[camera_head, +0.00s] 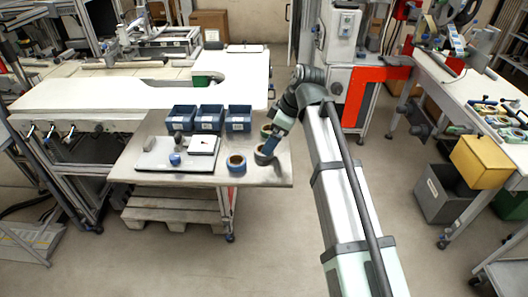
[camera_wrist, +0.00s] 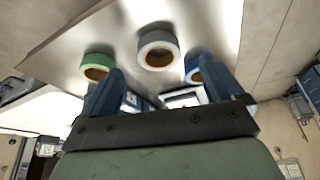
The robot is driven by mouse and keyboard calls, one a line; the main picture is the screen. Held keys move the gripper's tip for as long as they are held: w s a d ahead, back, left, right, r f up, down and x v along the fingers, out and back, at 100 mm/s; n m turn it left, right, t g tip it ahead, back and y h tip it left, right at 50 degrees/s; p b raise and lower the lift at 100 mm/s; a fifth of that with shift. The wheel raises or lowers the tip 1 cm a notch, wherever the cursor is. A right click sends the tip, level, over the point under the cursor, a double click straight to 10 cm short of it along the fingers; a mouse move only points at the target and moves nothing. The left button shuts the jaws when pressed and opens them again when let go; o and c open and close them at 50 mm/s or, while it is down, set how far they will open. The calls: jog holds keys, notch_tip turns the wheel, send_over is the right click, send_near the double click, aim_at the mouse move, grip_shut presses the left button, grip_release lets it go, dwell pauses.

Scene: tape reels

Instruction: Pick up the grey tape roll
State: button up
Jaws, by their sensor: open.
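The grey tape roll (camera_wrist: 158,38) lies flat between the other two rolls in the wrist view, its tan core showing. In the head view the grey roll (camera_head: 261,159) is near the table's right end, partly hidden by my gripper (camera_head: 271,144). In the wrist view my gripper (camera_wrist: 160,74) is open, with its two blue fingers apart and nothing between them. The grey roll appears beyond the fingertips, in line with the gap. I cannot tell the exact height of the fingertips above it.
A green roll (camera_wrist: 97,57) and a blue roll (camera_wrist: 191,62) lie on either side of the grey one; the fingers overlap both in the wrist view. The table (camera_head: 262,178) also holds several blue bins (camera_head: 209,118) and a dark tray (camera_head: 150,166) with small items.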

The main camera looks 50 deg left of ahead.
jog(key=x, duration=0.5)
jog(key=shift+a, duration=0.1)
jog(key=shift+r, duration=0.1)
jog(key=c, duration=1.1)
